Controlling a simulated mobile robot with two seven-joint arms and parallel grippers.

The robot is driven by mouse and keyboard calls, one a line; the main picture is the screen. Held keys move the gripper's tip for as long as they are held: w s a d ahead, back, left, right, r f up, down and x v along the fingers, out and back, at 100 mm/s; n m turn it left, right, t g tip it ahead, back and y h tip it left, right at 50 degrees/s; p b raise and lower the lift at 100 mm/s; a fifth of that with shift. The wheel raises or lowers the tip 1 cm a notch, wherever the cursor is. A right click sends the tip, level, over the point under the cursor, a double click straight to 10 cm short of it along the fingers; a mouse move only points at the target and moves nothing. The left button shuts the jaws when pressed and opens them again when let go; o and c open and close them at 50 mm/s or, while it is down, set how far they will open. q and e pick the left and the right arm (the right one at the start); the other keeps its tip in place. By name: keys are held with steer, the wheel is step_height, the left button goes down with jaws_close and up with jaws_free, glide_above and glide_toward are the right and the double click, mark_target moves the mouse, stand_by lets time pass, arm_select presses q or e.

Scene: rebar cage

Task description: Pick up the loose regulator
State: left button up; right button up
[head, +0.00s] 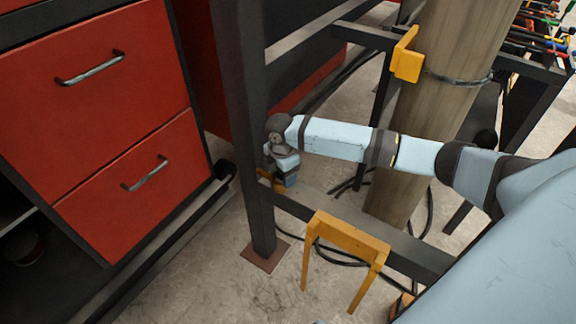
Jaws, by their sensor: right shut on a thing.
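My right arm reaches in from the right, and its wrist bends down beside the dark upright post. My right gripper (280,180) is at the end of it, just right of the post and above the low dark crossbar. It is shut on a small yellow-brown thing, taken as the loose regulator (265,179). The thing is small in the picture and partly hidden by the gripper and the post, so its shape is unclear. My left gripper is out of view.
A red drawer cabinet (95,75) stands at left. The dark post (248,130) rises from a brown floor plate (265,253). A yellow bracket (347,238) hangs on the crossbar (410,250). A wooden column (450,60) stands behind my arm. Dark cables lie on the floor.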

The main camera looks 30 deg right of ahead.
steer(key=s+a+p, duration=0.2)
steer(key=s+a, duration=0.3)
steer(key=a, duration=0.8)
steer(key=w+d+r+m, duration=0.2)
steer(key=w+r+m, duration=0.1)
steer(key=r+m, duration=0.65)
steer(key=w+d+r+m, duration=0.2)
steer(key=w+r+m, duration=0.1)
steer(key=r+m, duration=0.65)
arm_select(q)
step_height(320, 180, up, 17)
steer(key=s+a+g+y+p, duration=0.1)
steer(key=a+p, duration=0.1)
steer(key=p, duration=2.4)
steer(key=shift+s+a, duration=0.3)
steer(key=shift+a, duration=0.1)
arm_select(e)
steer(key=s+r, duration=0.5)
steer(key=r, duration=0.6)
steer(key=s+r, duration=0.5)
steer(key=r, duration=0.6)
steer(key=shift+s+r, duration=0.25)
steer(key=shift+r, duration=0.1)
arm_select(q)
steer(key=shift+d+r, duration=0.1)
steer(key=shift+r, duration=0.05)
